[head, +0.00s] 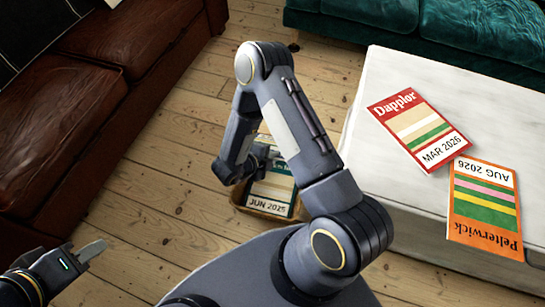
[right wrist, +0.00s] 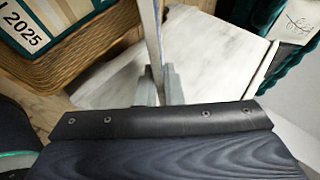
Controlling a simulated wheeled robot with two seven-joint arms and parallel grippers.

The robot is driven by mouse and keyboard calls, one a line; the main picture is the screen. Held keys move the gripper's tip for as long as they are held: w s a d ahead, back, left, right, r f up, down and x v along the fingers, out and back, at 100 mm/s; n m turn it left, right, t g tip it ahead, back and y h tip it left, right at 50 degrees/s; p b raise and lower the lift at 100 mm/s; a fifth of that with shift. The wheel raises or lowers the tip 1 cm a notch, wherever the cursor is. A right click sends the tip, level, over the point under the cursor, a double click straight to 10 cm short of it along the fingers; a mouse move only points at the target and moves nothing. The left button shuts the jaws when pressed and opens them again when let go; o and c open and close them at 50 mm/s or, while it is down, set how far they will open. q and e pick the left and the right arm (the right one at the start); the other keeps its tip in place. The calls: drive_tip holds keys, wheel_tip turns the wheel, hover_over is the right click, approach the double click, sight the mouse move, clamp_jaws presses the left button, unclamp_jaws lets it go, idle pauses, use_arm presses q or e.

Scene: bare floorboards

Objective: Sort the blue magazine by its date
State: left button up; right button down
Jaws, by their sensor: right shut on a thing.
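My right gripper (right wrist: 160,88) is shut on a thin upright thing (right wrist: 152,35), seen edge-on in the right wrist view. Its face and colour do not show clearly. In the head view my right gripper (head: 264,153) is over a wicker basket (head: 240,205) on the floor. A teal and cream magazine (head: 270,208) dated JUN 2025 lies in the basket, partly covered by my arm. The basket (right wrist: 100,62) and this magazine (right wrist: 22,28) also show in the right wrist view. My left gripper (head: 92,250) is low at the left, away from everything; its jaw gap is unclear.
A white table (head: 385,75) stands at the right. On it lie a red Dapplor magazine (head: 420,128), MAR 2026, and an orange Pelterwick magazine (head: 483,207), AUG 2026, upside down. A brown sofa (head: 60,100) is at left, a teal sofa (head: 450,30) behind. Floorboards between are bare.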

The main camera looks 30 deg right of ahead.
drive_tip(key=shift+f, duration=0.3)
wheel_tip(320, 180, down, 11)
drive_tip(key=b, duration=0.9)
drive_tip(key=shift+f+b, duration=0.2)
drive_tip(key=shift+b, duration=0.1)
drive_tip(key=c, duration=1.5)
unclamp_jaws()
drive_tip(key=shift+s, duration=0.1)
drive_tip(key=s+a+r+p, duration=0.1)
drive_tip(key=r+p, duration=0.1)
drive_tip(key=s+a+r+p, duration=0.3)
drive_tip(key=r+p, duration=0.1)
drive_tip(key=shift+s+a, duration=0.35)
